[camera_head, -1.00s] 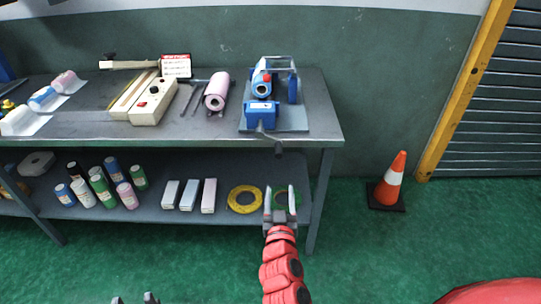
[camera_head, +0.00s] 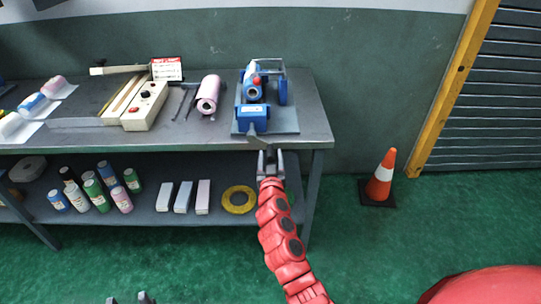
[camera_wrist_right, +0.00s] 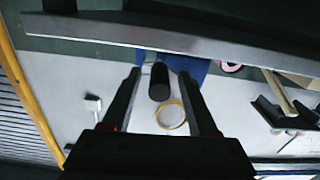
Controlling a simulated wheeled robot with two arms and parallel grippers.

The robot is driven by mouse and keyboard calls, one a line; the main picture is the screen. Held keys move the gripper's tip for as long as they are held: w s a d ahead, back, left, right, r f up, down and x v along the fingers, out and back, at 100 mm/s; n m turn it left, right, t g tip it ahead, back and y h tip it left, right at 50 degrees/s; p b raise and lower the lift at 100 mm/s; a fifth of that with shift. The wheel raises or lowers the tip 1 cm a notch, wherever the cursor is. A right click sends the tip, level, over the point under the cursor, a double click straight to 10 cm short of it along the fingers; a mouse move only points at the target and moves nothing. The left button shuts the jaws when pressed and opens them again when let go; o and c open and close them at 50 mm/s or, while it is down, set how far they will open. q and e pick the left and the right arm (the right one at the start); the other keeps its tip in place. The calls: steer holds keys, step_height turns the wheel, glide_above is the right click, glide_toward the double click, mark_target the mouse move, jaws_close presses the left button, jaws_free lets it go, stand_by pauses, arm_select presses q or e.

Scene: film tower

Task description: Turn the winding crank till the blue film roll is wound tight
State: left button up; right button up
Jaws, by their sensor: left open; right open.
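The blue winder (camera_head: 254,114) stands on a grey plate at the right end of the bench. The blue film roll (camera_head: 252,84) sits in it, with a pale label. The winding crank's dark handle (camera_wrist_right: 159,82) shows in the right wrist view between the fingers of my right gripper (camera_wrist_right: 160,74), with a gap on each side. In the head view my right gripper (camera_head: 270,160) is open at the bench's front edge, just below the winder, and the handle is largely hidden there. My left gripper (camera_head: 131,299) is open and empty at the bottom edge, far from the winder.
The bench (camera_head: 180,137) also holds a pink roll (camera_head: 208,94), a cream box (camera_head: 145,107) and a red-and-white sign (camera_head: 167,69). Several bottles and a yellow ring (camera_head: 239,199) are on the lower shelf. An orange cone (camera_head: 381,178) stands right of the bench on clear green floor.

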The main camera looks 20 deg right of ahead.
steer(key=shift+w, duration=0.2)
jaws_close()
stand_by(1.4)
